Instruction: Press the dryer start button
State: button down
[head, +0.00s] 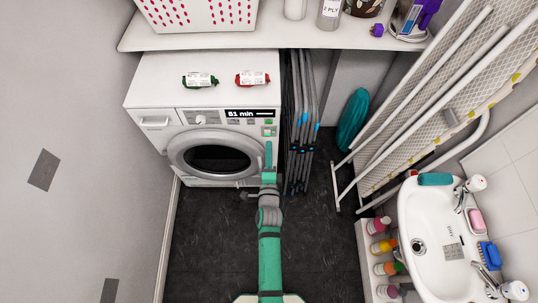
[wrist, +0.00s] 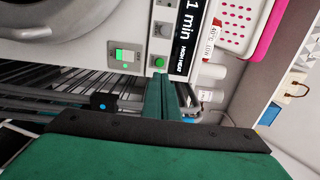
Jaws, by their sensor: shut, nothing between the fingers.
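The white dryer (head: 205,177) stands at the left with its round door shut. Its display (wrist: 187,35) reads "51 min" in the head view. Beside the display is a small round green button (wrist: 159,63), also visible in the head view (head: 268,121). Which one is the start button is not readable. My gripper (head: 268,145) is shut and empty in front of the panel's right side. In the wrist view its green fingertips (wrist: 159,80) are just below the round button; whether they touch it cannot be told.
Red and green packets (head: 252,78) lie on the dryer top. A shelf (head: 290,40) with a basket and bottles hangs above. Folded racks (head: 303,110) stand right of the dryer. An ironing board (head: 430,110) and sink (head: 425,215) are at the right. Dark floor is clear.

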aim_at(270, 121)
jog(key=w, duration=0.9)
jog(key=shift+w+a, duration=0.25)
jog(key=shift+w, duration=0.25)
jog(key=shift+w+d+r, duration=0.1)
jog(key=shift+w+r, duration=0.1)
jog(key=shift+w, duration=0.05)
jog(key=shift+d, duration=0.3)
jog(key=shift+s+d+f, duration=0.25)
jog(key=shift+s, duration=0.3)
jog(key=s+a, duration=0.1)
jog(key=s, duration=1.2)
jog(key=shift+s, duration=0.35)
